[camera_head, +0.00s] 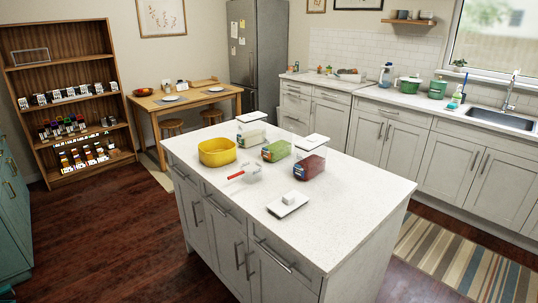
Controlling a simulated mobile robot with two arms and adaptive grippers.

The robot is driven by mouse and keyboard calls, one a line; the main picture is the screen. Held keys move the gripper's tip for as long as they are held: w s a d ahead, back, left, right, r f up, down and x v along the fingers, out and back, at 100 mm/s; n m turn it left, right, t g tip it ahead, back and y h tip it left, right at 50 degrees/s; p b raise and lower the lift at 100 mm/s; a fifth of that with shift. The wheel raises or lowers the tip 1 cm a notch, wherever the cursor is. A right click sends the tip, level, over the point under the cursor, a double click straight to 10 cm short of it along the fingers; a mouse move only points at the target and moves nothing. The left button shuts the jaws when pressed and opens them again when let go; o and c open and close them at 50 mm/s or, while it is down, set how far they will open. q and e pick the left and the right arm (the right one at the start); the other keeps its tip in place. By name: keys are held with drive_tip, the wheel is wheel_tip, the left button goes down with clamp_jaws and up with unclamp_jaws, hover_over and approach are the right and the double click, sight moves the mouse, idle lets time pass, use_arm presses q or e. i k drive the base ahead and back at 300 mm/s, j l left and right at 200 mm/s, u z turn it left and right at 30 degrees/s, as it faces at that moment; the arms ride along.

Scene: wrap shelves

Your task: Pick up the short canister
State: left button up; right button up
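The one with pale contents (251,134) is at the back, the one with green contents (276,151) is in the middle, and the one with dark red contents (309,166) is at the front right. The green one looks the lowest of the three, though the angle makes heights hard to compare. All stand upright and apart from any gripper. Neither of my grippers is in view.
A yellow pot (217,152), a clear cup with a red handle (250,174) and a white scale with a small white block (288,203) share the island. The island's front right is bare. Wooden shelves (68,75) with jars stand left; wood floor (110,230) is open before them.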

sight(277, 138)
drive_tip(key=i+l+z, duration=0.35)
drive_tip(key=l, duration=0.25)
drive_tip(key=i+l+z, duration=0.35)
drive_tip(key=l, duration=0.25)
drive_tip(key=i+l+z, duration=0.6)
drive_tip(key=i, duration=0.25)
drive_tip(key=i+l+z, duration=0.2)
drive_tip(key=i, duration=0.35)
drive_tip(key=i+l+z, duration=0.25)
drive_tip(key=i, duration=0.3)
drive_tip(key=i+u, duration=0.3)
drive_tip(key=i, duration=0.25)
drive_tip(key=i+u, duration=0.3)
drive_tip(key=i, duration=0.3)
drive_tip(key=i+l+u, duration=0.3)
drive_tip(key=i, duration=0.2)
drive_tip(key=i+j+u, duration=0.15)
drive_tip(key=u, duration=0.3)
drive_tip(key=i+u, duration=0.35)
drive_tip(key=u, duration=0.15)
drive_tip(key=i+u, duration=0.3)
drive_tip(key=u, duration=0.15)
drive_tip(key=i+l+u, duration=0.15)
drive_tip(key=u, duration=0.35)
drive_tip(key=i+l, duration=0.05)
